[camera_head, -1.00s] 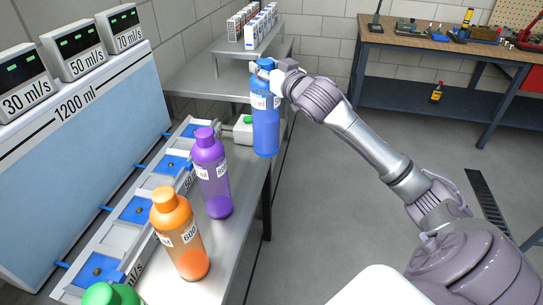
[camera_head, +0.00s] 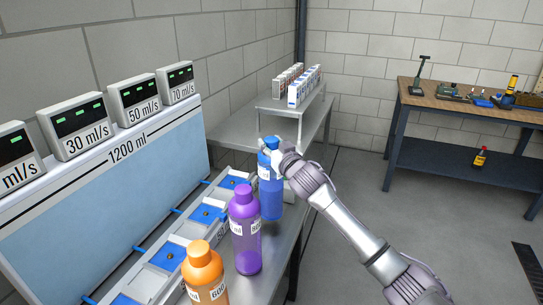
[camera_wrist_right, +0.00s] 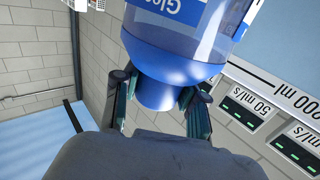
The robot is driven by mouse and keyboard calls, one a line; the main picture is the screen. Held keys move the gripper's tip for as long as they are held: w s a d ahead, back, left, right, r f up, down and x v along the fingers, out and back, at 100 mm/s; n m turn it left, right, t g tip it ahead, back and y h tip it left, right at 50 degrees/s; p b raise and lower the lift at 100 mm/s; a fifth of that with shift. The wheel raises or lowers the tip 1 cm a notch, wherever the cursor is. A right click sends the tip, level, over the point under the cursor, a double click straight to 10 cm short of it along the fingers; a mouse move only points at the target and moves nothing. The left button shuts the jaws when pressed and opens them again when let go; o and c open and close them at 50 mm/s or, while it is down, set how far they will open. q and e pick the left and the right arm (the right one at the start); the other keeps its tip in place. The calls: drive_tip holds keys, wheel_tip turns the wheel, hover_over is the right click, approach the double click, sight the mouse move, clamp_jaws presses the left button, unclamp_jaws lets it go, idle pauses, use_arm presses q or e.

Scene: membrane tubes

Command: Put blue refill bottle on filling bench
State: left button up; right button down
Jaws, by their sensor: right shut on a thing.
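The blue refill bottle (camera_head: 270,190) is upright at the far end of the row of bottles. My right gripper (camera_head: 271,146) is shut on its blue cap. In the right wrist view, the two fingers (camera_wrist_right: 160,98) are on either side of the cap, and the blue bottle (camera_wrist_right: 185,45) fills the top. The steel filling bench (camera_head: 278,262) lies below the bottle; I cannot tell whether the bottle's base touches it. My left gripper is not in view.
A purple bottle (camera_head: 245,235) and an orange bottle (camera_head: 204,275) stand nearer on the bench. Blue-padded stations (camera_head: 207,214) run along its left. White boxes (camera_head: 304,85) stand on a raised shelf behind. A wooden workbench (camera_head: 450,102) is at the right.

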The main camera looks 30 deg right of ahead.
drive_tip(key=shift+f, duration=1.85)
drive_tip(key=c, duration=0.6)
unclamp_jaws()
drive_tip(key=shift+s+f, duration=0.1)
drive_tip(key=shift+f, duration=0.05)
drive_tip(key=shift+c, duration=0.2)
drive_tip(key=shift+s, duration=0.1)
drive_tip(key=s+b, duration=0.1)
drive_tip(key=s, duration=1)
drive_tip(key=shift+s+a, duration=0.3)
drive_tip(key=shift+s, duration=0.1)
